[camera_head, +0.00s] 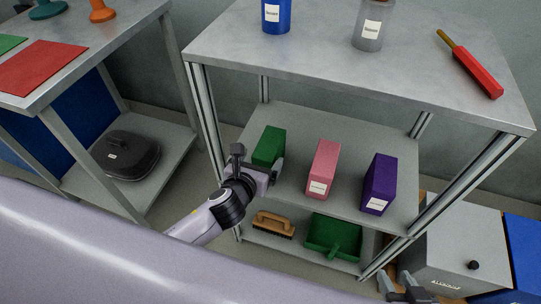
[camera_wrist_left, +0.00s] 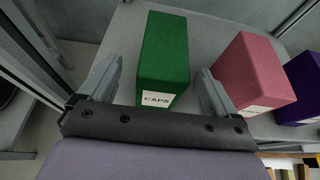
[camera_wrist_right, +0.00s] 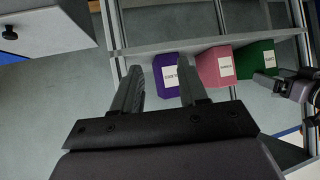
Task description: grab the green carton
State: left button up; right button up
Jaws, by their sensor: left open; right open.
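The green carton (camera_head: 269,145) stands upright on the middle shelf, at the left of a row of cartons. In the left wrist view the green carton (camera_wrist_left: 164,58) has a white label reading CAPS and stands between and beyond my open left fingers (camera_wrist_left: 157,88). In the head view my left gripper (camera_head: 257,165) is at the carton's front, with a finger on either side. Whether the fingers touch it cannot be told. My right gripper (camera_head: 408,287) is open and empty, low at the right. The green carton also shows in the right wrist view (camera_wrist_right: 254,60).
A pink carton (camera_head: 323,167) and a purple carton (camera_head: 379,184) stand to the right on the same shelf (camera_head: 345,215). A brush (camera_head: 273,225) and green dustpan (camera_head: 333,236) lie below. The tabletop (camera_head: 310,50) is overhead; a grey box (camera_head: 450,245) stands right.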

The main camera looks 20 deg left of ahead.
aim_at(268, 151)
pick_arm(q)
jog(key=b+x, duration=0.2)
jog(key=x, duration=0.2)
jog(key=shift+w+d+f, duration=0.2)
jog(key=shift+f, duration=0.05)
jog(key=shift+w+f, duration=0.1)
jog(key=shift+w, duration=0.35)
jog(key=c, duration=1.2)
jog(key=shift+c, duration=0.4)
pick_arm(e)
jog(key=shift+w+a+f, duration=0.25)
jog(key=shift+a+f, duration=0.2)
jog(key=shift+a, duration=0.15)
